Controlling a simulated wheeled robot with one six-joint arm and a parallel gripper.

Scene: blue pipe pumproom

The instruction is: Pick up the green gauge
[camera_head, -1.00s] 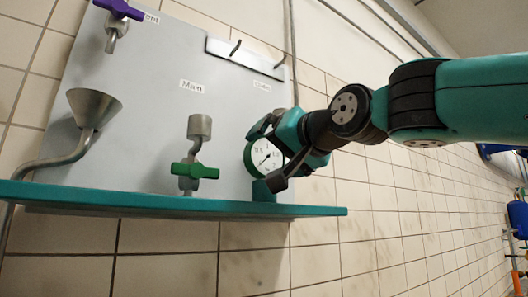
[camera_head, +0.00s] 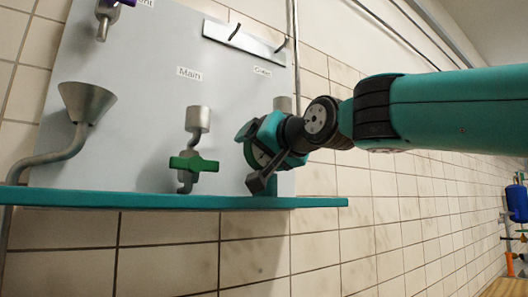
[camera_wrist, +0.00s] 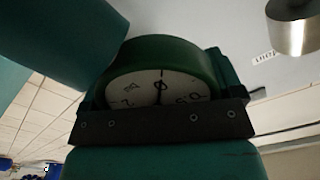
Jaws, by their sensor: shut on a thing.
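The green gauge (camera_wrist: 178,62) has a round green rim and a white dial with a black needle. It fills the middle of the wrist view, between the jaws of my gripper (camera_wrist: 150,100). In the head view the gauge (camera_head: 259,157) shows only in part at the right end of the teal shelf, with my gripper (camera_head: 262,150) around it. My gripper is shut on the gauge. I cannot tell whether the gauge is clear of the shelf or its stand.
The teal shelf (camera_head: 130,199) runs along a grey panel. A green-handled valve (camera_head: 193,164) labelled Main and a funnel pipe (camera_head: 86,103) stand left of my gripper. A plate with two hooks (camera_head: 245,43) is above. A tiled wall lies to the right.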

